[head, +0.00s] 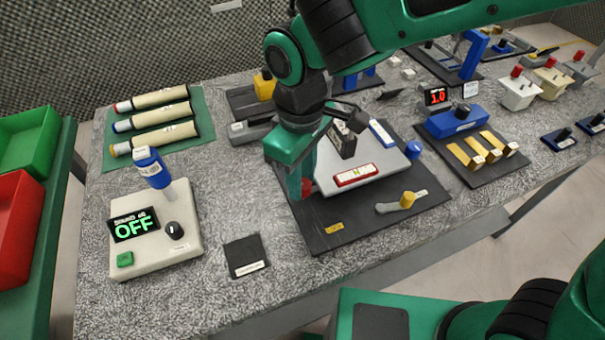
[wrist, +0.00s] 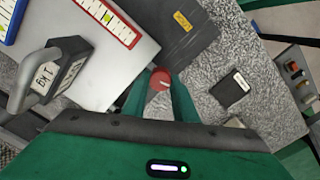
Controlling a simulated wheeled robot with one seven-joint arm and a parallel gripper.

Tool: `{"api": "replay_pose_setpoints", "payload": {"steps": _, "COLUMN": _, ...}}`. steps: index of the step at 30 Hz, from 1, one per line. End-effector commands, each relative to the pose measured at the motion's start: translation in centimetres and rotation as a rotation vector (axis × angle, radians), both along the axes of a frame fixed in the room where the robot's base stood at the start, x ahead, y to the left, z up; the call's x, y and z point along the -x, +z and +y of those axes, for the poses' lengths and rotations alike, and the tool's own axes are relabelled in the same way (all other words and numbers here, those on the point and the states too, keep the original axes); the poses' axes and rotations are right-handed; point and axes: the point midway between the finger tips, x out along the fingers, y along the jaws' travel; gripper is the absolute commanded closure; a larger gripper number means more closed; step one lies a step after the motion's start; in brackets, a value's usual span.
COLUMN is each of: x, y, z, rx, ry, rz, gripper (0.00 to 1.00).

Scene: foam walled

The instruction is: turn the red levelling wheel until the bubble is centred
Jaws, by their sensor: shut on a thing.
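The red levelling wheel (wrist: 160,77) sits at a corner of the grey tilting plate (wrist: 135,50), with a white mark on its top. My gripper (wrist: 160,93) is shut on it, one finger on each side. In the head view my gripper (head: 299,188) points down over the wheel (head: 307,185) and partly hides it. A red-framed level (head: 355,175) lies along the plate's front edge and a blue-framed level (head: 382,132) along its right side. A blue wheel (head: 414,149) stands at the plate's right corner.
A block with a grey handle (wrist: 62,70) stands on the plate close to my gripper. A dark square pad (head: 246,256) and a box reading OFF (head: 155,240) lie to the left.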

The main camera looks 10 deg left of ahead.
Motion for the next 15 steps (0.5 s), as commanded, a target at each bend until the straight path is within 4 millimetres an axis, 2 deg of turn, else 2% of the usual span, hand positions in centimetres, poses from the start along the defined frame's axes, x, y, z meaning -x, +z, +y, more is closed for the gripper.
{"api": "replay_pose_setpoints", "payload": {"steps": 1, "x": -0.51, "y": 0.21, "z": 0.12, "rx": -0.007, "ry": -0.026, "rz": -0.009, "gripper": 0.97}}
{"api": "replay_pose_setpoints", "payload": {"steps": 15, "x": -0.60, "y": 0.26, "z": 0.17, "rx": -0.009, "ry": -0.094, "rz": -0.011, "gripper": 0.97}}
